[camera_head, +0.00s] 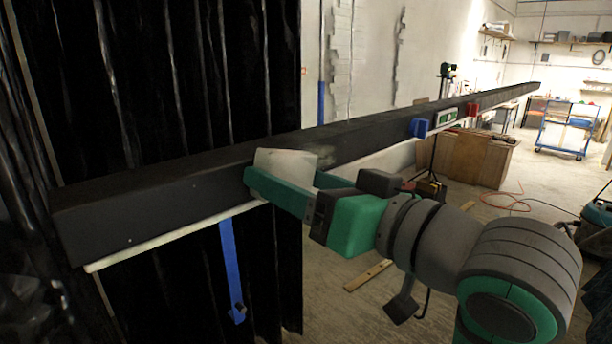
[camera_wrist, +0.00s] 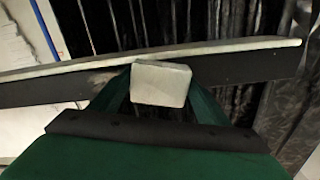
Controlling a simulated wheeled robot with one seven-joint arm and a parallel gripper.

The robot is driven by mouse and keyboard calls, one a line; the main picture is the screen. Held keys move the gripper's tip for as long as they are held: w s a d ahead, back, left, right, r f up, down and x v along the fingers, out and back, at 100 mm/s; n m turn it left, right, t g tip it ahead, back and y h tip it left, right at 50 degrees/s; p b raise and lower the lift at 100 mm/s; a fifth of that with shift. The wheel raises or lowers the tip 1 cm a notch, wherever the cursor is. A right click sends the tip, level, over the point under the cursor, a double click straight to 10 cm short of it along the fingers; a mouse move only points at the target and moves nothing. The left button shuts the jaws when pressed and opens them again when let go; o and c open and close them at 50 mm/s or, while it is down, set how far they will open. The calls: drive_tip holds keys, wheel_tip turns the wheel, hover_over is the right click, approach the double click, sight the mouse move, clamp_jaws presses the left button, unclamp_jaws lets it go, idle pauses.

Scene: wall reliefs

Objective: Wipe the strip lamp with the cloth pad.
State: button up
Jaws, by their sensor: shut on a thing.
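The strip lamp (camera_head: 170,235) is a thin white bar along the lower front edge of a long black beam (camera_head: 150,200). It also crosses the upper part of the wrist view (camera_wrist: 235,49). My green gripper (camera_head: 283,175) is shut on the cloth pad (camera_head: 284,161), a pale grey-white block. In the wrist view the pad (camera_wrist: 161,82) sits between the fingertips, in front of the beam and just below the lamp in the picture. I cannot tell whether the pad touches the beam or the lamp. My gripper and the pad hide the lamp's middle part in the head view.
A pale smudge (camera_head: 325,156) marks the beam beside the pad. A blue strap (camera_head: 231,265) hangs below the beam. Blue (camera_head: 419,128) and red (camera_head: 472,109) blocks sit farther along it. Dark curtains (camera_head: 190,80) stand behind; a wooden cabinet (camera_head: 480,160) is at the right.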

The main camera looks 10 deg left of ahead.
sight(335, 154)
drive_tip(key=shift+s+a+f, duration=0.1)
drive_tip(key=shift+s+a, duration=0.4)
drive_tip(key=shift+s, duration=0.1)
drive_tip(key=shift+w+d, duration=0.1)
drive_tip(key=shift+w+d, duration=1.15)
drive_tip(key=shift+w, duration=0.2)
drive_tip(key=shift+w+d, duration=0.95)
drive_tip(key=shift+w, duration=0.45)
drive_tip(key=shift+w+d, duration=1)
drive_tip(key=shift+w, duration=0.35)
drive_tip(key=shift+w+d, duration=0.95)
drive_tip(key=shift+w, duration=0.45)
drive_tip(key=v, duration=0.6)
